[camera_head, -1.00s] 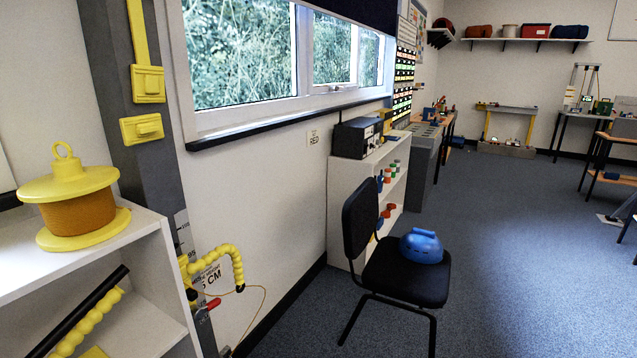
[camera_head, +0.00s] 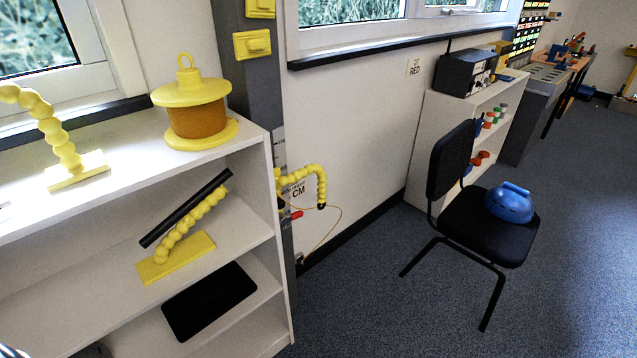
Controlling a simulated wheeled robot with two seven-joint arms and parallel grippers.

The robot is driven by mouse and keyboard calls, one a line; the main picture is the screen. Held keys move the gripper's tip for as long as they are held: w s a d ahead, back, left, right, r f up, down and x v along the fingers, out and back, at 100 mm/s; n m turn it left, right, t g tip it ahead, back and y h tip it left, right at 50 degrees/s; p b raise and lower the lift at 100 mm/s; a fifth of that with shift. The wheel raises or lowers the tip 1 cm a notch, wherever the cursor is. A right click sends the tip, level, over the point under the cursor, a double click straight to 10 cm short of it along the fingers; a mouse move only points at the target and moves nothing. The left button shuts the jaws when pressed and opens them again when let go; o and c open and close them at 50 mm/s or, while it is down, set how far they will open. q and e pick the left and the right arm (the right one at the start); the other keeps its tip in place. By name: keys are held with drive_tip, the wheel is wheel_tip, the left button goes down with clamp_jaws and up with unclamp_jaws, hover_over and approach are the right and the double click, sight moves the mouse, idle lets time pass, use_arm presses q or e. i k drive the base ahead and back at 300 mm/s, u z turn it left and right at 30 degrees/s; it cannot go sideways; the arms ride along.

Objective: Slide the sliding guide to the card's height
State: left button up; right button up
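The sliding guide (camera_head: 320,178) is a yellow beaded arm curving out from the grey post (camera_head: 241,72), low beside the shelf's right edge. A graduated scale (camera_head: 279,150) shows on the post just above it. A red-tipped part (camera_head: 296,215) sits just below the guide. A white card (camera_head: 299,191) on the wall behind it ends in "CM"; the guide partly covers it and I cannot read its number. A thin tan cord (camera_head: 340,215) hangs in a loop beside the guide.
A white shelf unit (camera_head: 282,250) stands left of the post, holding a yellow-and-orange lantern-like object (camera_head: 197,118), yellow beaded arms and a black tablet-like slab (camera_head: 208,298). A black chair (camera_head: 490,228) with a blue object stands right. Blue-grey floor (camera_head: 370,300) is open in front.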

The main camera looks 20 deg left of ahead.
sight(281, 203)
drive_tip(key=u, duration=3.45)
drive_tip(key=k, duration=1.65)
drive_tip(key=z, duration=1.95)
